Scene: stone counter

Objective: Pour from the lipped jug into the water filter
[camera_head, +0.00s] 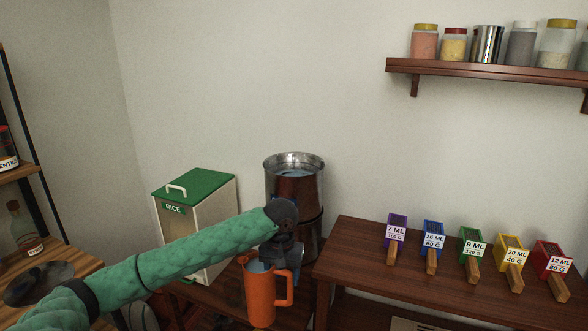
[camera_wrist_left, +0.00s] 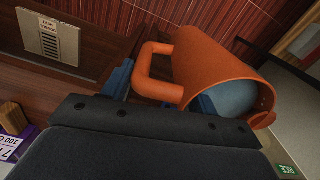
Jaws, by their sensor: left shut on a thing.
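The lipped jug (camera_head: 259,295) is orange with a side handle, and stays close to upright in the head view. It also shows in the left wrist view (camera_wrist_left: 205,62), with grey-blue liquid inside. My left gripper (camera_head: 284,264) is shut on the jug near its rim and handle; its blue fingers show in the left wrist view (camera_wrist_left: 162,92). The water filter (camera_head: 295,184) is a tall, open-topped, shiny cylinder with liquid near its top. It stands behind my gripper, and the jug is lower than its rim. My arm hides part of the filter. My right gripper is out of view.
A white rice bin (camera_head: 205,215) with a green lid stands left of the filter. A dark wooden table (camera_head: 350,262) at right holds several coloured, labelled scoops. A wall shelf (camera_head: 480,70) holds jars. A pan lid (camera_head: 40,283) lies at left.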

